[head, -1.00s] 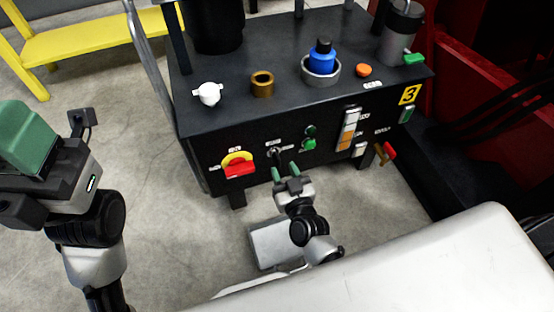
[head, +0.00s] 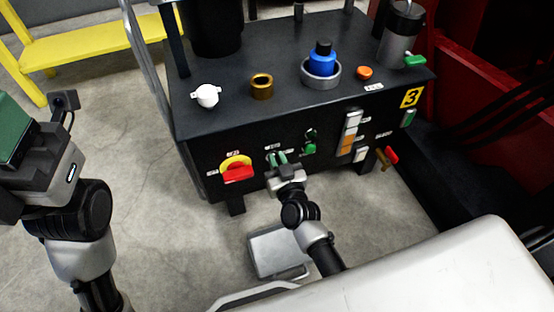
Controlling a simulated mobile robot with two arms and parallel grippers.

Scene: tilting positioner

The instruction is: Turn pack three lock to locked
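The black pack (head: 300,105) carries a yellow "3" label. The pack three lock sits on its front panel, between the red-and-yellow rotary switch (head: 236,169) and the green buttons (head: 310,142). My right gripper (head: 277,158) has its green fingertips right at the lock and covers most of it, so its setting is hidden. The fingers are close together; whether they press on the lock does not show clearly. My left gripper (head: 14,128) is at the left edge, partly cut off, away from the pack; its opening does not show.
On the pack's top are a white cap (head: 207,96), a brass ring (head: 262,86), a blue plug (head: 322,62) and an orange button (head: 365,73). A red-handled lever (head: 391,155) sticks out at right. A yellow bench (head: 100,50) stands at back left.

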